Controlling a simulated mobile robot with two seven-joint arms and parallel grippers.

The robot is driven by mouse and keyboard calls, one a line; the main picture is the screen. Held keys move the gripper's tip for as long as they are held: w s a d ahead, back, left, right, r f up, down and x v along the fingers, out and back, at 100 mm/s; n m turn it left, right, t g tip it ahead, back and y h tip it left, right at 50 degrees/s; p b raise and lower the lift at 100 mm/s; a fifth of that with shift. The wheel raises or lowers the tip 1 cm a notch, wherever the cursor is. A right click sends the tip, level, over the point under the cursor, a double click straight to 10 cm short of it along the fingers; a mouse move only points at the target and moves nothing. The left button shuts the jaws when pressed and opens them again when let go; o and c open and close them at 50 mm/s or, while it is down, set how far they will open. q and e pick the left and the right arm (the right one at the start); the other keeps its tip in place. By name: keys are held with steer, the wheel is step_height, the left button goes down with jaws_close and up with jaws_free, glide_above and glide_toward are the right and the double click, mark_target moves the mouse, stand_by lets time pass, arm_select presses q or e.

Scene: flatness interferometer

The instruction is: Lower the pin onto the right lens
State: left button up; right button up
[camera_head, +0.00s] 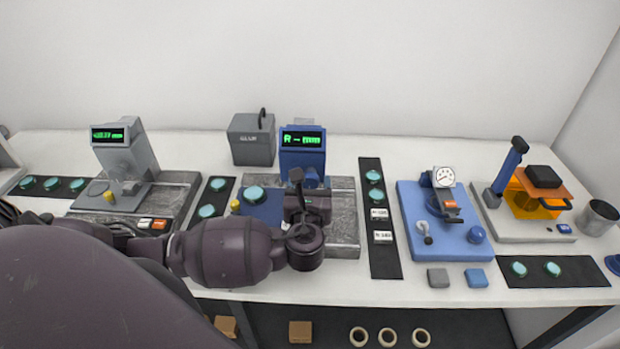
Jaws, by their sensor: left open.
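My left gripper (302,212) reaches in from the left over the right measuring station, a blue head (302,155) on a grey stone base (343,215). Its jaws are open in front of the blue head, and nothing can be seen held in them. The station's display reads "R - mm". A teal lens (256,193) lies on a blue pad at the station's left side. My gripper and wrist hide the middle of the station, so I cannot make out the pin or what lies under it. My right gripper is not in view.
A similar grey station (126,155) stands at the left. Right of my gripper are a black strip (385,262) with lenses and labels, a blue dial-gauge stand (420,205) and an orange device (541,190). A grey box (251,140) stands behind.

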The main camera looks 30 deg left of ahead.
arm_select(q)
steer(key=shift+x, duration=0.75)
steer(key=c, duration=0.9)
